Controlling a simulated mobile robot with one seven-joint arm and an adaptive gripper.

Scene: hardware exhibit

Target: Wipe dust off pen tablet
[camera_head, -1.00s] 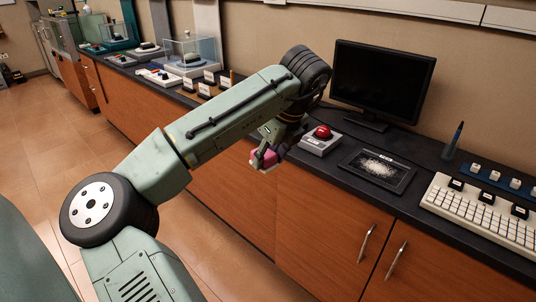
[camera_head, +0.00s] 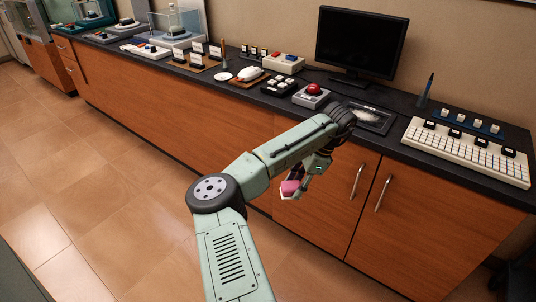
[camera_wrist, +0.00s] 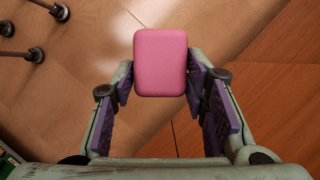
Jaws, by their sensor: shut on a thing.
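The pen tablet (camera_head: 366,118) lies on the black countertop in the head view, with pale dust on its dark surface. My arm covers part of its left side. My gripper (camera_head: 293,190) is in front of the cabinet doors, below counter height and apart from the tablet. It is shut on a pink block that looks like a sponge or eraser (camera_wrist: 160,62). In the wrist view the purple finger pads (camera_wrist: 160,88) are on both sides of the pink block, with wooden floor and cabinet behind it.
A red button box (camera_head: 312,96) stands left of the tablet. A monitor (camera_head: 360,42) is behind it, and a pen in a holder (camera_head: 424,92) and a white keyboard (camera_head: 466,150) are to its right. Cabinet handles (camera_head: 384,193) stick out below the counter.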

